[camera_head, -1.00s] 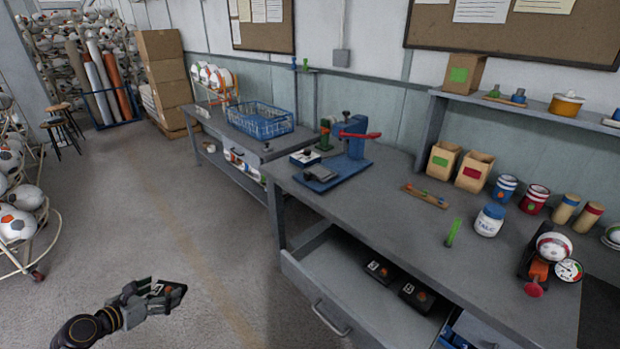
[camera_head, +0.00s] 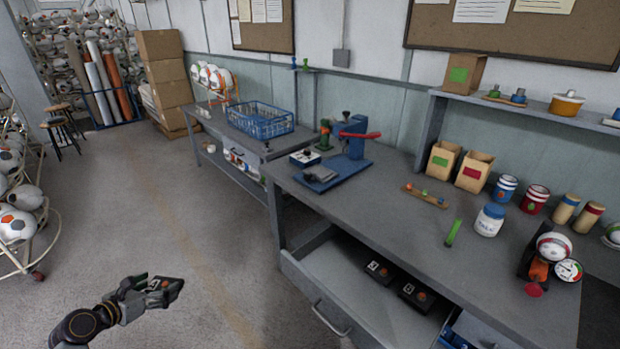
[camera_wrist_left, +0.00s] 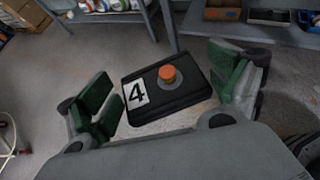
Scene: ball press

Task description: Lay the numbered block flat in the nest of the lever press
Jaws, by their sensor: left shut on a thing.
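My left gripper (camera_head: 165,290) is out over the floor at the lower left of the head view, well short of the bench. It is shut on a dark numbered block (camera_wrist_left: 180,97) with an orange knob and a white label reading 4. In the left wrist view the block lies between the green finger pads, slightly tilted in the picture. The blue lever press (camera_head: 351,140) with a red lever stands on the bench. Its blue base carries a dark grey plate (camera_head: 320,174) that seems to be the nest; its inside is too small to make out. My right gripper is not visible.
An open drawer (camera_head: 315,292) juts out below the bench and holds two dark numbered blocks (camera_head: 380,270). A small white-and-black box (camera_head: 304,158) stands beside the press. The talc jar (camera_head: 489,220) and a green stick (camera_head: 453,232) are farther right. Floor around the gripper is clear.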

